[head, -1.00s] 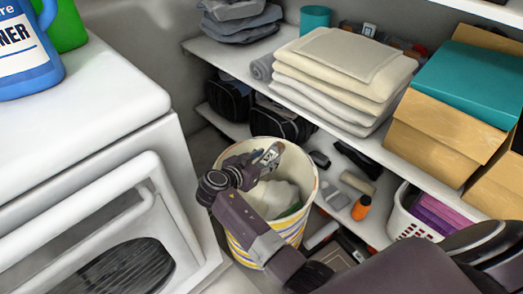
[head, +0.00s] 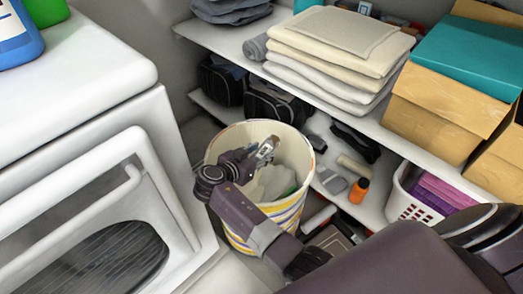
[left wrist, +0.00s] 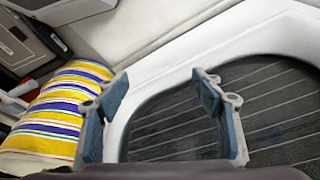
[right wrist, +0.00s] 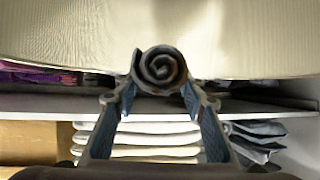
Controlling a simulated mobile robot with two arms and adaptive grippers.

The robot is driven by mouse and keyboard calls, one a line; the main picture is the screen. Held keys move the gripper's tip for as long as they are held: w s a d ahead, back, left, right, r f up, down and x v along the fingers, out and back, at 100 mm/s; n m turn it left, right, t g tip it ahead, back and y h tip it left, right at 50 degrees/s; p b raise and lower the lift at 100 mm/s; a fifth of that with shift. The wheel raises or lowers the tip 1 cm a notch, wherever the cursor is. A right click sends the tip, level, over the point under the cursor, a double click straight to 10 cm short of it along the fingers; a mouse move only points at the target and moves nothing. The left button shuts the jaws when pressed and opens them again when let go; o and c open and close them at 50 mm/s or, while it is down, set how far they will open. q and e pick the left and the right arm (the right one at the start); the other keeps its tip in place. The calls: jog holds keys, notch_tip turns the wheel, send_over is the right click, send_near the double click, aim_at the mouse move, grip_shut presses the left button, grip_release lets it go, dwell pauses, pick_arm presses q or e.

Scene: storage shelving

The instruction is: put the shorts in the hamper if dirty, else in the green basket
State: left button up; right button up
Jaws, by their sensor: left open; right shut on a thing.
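The hamper (head: 285,213), a cream bin with yellow, blue and white stripes, stands on the floor beside the white machine. Pale cloth (head: 272,184) lies inside it. My right gripper (head: 266,150) is over the hamper's mouth. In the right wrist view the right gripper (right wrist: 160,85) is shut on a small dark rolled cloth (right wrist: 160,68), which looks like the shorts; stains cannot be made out. My left gripper (left wrist: 160,92) shows only in the left wrist view, open and empty, with the hamper (left wrist: 65,112) to its left. No green basket is seen.
The white front-loading machine (head: 75,125) is at left. Shelves (head: 225,39) behind hold folded towels (head: 335,60), dark bags (head: 270,105) and boxes (head: 435,120). A white basket (head: 402,208) with purple cloth and an orange bottle (head: 358,191) are on the lower shelf.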

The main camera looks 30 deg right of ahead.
jog(key=o, duration=1.3)
jog(key=shift+o, duration=0.2)
